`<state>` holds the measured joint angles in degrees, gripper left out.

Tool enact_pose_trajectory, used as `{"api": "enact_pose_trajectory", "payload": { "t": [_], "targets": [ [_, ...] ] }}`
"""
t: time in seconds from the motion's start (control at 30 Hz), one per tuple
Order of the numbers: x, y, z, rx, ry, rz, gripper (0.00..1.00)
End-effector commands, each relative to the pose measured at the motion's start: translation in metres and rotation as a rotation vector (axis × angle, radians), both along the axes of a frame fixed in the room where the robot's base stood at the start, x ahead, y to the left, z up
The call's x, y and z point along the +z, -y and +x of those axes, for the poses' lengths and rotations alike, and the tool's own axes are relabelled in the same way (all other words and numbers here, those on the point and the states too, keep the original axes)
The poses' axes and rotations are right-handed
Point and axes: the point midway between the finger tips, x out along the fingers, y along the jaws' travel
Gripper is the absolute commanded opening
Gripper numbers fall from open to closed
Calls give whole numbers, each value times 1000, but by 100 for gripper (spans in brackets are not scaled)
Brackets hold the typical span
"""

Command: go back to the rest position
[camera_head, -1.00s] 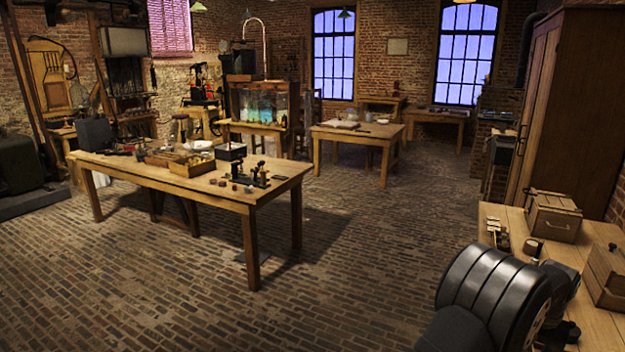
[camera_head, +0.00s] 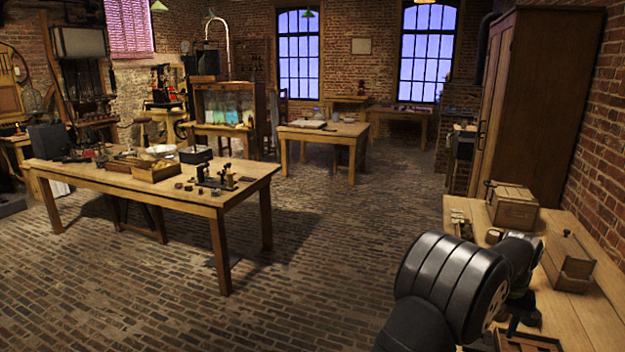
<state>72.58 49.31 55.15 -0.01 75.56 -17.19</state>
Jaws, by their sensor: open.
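My arm (camera_head: 452,283) shows at the lower right as thick black links, in front of the near wooden bench (camera_head: 570,325). Its far end reaches over the bench top, where smaller dark and grey links show behind the big black joint. The jaws of my gripper cannot be made out; the arm hides that area. I see nothing held.
The bench carries a wooden crate (camera_head: 512,207), an open wooden box (camera_head: 569,266), small pieces at its left edge and a dark frame (camera_head: 528,342) near my arm. A long worktable (camera_head: 190,196) stands left. Brick floor (camera_head: 330,235) between is clear. A tall cabinet (camera_head: 540,105) stands behind.

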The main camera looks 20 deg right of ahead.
Motion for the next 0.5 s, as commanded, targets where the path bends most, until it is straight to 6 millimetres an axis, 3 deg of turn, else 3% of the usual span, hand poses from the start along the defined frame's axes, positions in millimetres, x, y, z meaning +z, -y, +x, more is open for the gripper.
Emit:
{"api": "enact_pose_trajectory", "payload": {
  "t": [0.4, 0.5],
  "targets": [
    [-86, -1, 0, 0, -1, 4, 45],
    [-98, 0, 0, -19, 0, 0, 45]
  ]
}}
